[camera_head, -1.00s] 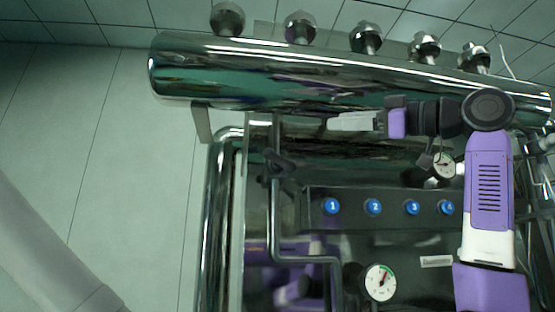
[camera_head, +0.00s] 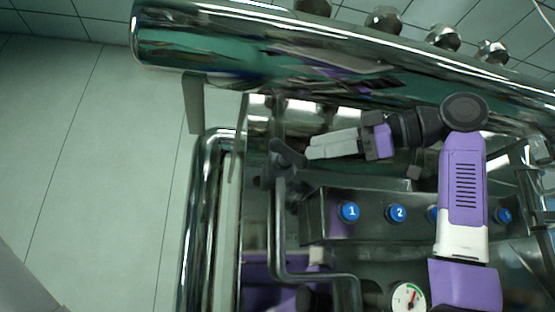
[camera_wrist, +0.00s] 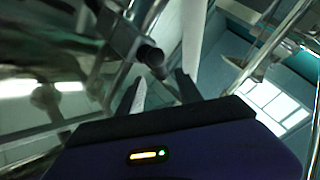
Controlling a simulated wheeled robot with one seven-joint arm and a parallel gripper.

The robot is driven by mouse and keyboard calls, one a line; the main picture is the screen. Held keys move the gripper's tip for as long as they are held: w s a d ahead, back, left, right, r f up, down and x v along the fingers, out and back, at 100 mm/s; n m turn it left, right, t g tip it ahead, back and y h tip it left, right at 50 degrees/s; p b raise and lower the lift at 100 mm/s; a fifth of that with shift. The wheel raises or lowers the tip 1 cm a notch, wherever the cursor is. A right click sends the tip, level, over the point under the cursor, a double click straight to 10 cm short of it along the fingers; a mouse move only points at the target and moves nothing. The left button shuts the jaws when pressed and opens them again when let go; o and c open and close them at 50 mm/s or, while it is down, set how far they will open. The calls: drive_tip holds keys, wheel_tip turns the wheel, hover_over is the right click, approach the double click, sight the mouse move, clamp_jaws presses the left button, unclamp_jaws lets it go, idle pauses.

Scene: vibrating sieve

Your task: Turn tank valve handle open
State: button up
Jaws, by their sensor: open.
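The dark valve handle (camera_head: 287,153) sits at the top of a bent metal pipe, left of the panel with blue buttons. In the wrist view the handle (camera_wrist: 122,34) is a dark bar with a rounded end pointing toward my fingers. My gripper (camera_head: 309,149) comes from the right, its pale fingers close to the handle's right end. In the wrist view my gripper (camera_wrist: 162,82) has its two fingers spread, with the handle's end just ahead of them. It is open and empty. I cannot tell whether a finger touches the handle.
A large shiny horizontal tank (camera_head: 230,45) spans the top. Numbered blue buttons (camera_head: 348,212) and a round gauge (camera_head: 408,297) lie below my arm. A metal pipe (camera_head: 277,235) runs down from the handle. Bare floor (camera_head: 95,170) is free at left.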

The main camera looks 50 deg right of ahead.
sight(293, 151)
drive_tip(key=p+x, duration=0.2)
drive_tip(key=x, duration=0.4)
drive_tip(key=shift+w+a+r, duration=0.1)
drive_tip(key=shift+w, duration=0.2)
drive_tip(key=shift+w+a, duration=0.2)
drive_tip(key=shift+w, duration=0.35)
clamp_jaws()
